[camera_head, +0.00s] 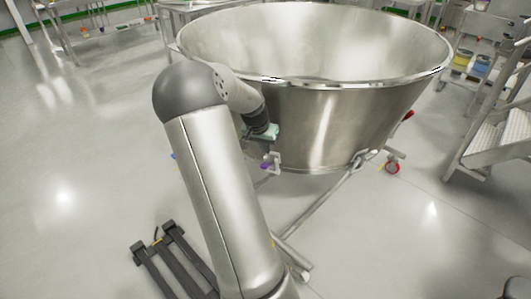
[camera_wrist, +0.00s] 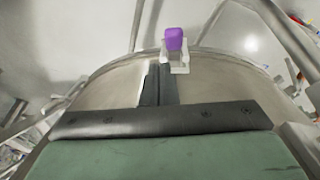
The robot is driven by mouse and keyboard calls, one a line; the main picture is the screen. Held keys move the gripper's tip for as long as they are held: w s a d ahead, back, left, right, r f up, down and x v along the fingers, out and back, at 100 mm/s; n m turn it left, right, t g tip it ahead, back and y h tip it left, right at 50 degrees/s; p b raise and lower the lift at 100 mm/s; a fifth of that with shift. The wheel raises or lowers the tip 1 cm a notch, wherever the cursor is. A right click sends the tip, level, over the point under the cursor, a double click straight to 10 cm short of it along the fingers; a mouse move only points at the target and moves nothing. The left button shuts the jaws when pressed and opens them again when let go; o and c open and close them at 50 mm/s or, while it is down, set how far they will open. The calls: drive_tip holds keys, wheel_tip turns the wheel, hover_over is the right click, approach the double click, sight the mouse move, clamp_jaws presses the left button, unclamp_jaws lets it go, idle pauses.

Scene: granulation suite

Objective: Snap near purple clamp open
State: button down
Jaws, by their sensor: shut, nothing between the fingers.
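The near purple clamp (camera_wrist: 174,40) shows at the top centre of the wrist view, a purple tip on a pale metal bracket at the bowl's lower rim. In the head view the purple clamp (camera_head: 266,165) is small, just under my gripper at the near lower edge of the large steel bowl (camera_head: 350,110). My gripper (camera_wrist: 158,72) is shut and empty, its dark fingers pointing toward the clamp's bracket. Whether the fingertips touch the bracket I cannot tell. In the head view the fingers are mostly hidden by my wrist and the bowl's side.
A steel frame bar (camera_head: 325,205) runs out from under the bowl, with a red-wheeled caster (camera_head: 392,167) at right. Metal steps (camera_head: 490,140) stand at the far right. A dark low frame (camera_head: 170,262) lies on the floor at lower left.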

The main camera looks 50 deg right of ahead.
drive_tip(key=w+r, duration=0.1)
drive_tip(key=r, duration=0.1)
drive_tip(key=t+b, duration=0.1)
drive_tip(key=b, duration=0.1)
approach(267, 162)
drive_tip(key=x, duration=0.5)
drive_tip(key=shift+f, duration=0.3)
drive_tip(key=shift+s+f, duration=0.1)
drive_tip(key=shift+f, duration=0.05)
